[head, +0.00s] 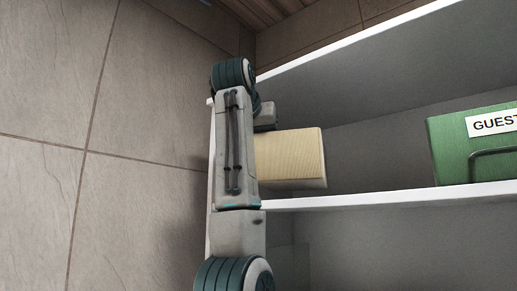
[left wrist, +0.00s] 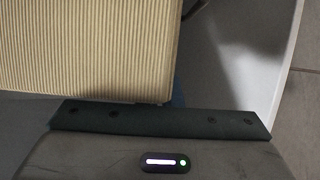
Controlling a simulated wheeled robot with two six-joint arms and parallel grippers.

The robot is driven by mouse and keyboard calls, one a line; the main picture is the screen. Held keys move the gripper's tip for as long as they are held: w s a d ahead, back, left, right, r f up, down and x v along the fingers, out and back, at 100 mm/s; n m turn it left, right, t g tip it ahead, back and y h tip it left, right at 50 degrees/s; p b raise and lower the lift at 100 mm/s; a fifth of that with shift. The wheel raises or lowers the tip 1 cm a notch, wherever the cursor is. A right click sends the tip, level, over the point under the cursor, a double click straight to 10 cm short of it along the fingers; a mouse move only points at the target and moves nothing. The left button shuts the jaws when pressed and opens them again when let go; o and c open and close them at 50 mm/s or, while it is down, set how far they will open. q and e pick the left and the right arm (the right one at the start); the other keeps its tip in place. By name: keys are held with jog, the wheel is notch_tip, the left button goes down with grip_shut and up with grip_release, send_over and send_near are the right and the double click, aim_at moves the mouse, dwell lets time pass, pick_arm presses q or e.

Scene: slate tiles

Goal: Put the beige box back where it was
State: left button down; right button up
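The beige box (head: 292,158), with a ribbed face, is at the left end of a white shelf unit, just above the front edge of a shelf board. In the head view my left arm hides its left side. In the left wrist view the beige box (left wrist: 85,45) fills the upper left, right up against the dark crossbar of my left gripper (left wrist: 160,119). The fingers are mostly hidden by the box, so I cannot tell whether they grip it. I also cannot tell whether the box rests on the board. My right gripper is not in view.
The shelf board (head: 400,197) has free room between the beige box and a green box (head: 474,146) labelled "GUEST" at the right. The upper board (head: 360,42) slopes above. The unit's left side is close to my arm.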

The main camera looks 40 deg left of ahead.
pick_arm(q)
jog(key=f+p, duration=0.1)
jog(key=a+f+p, duration=0.1)
jog(key=f, duration=0.1)
jog(key=shift+f, duration=0.15)
dwell(0.4)
jog(key=shift+d, duration=0.1)
jog(key=shift+f, duration=0.2)
jog(key=c, duration=1.6)
grip_release()
jog(key=shift+r, duration=0.25)
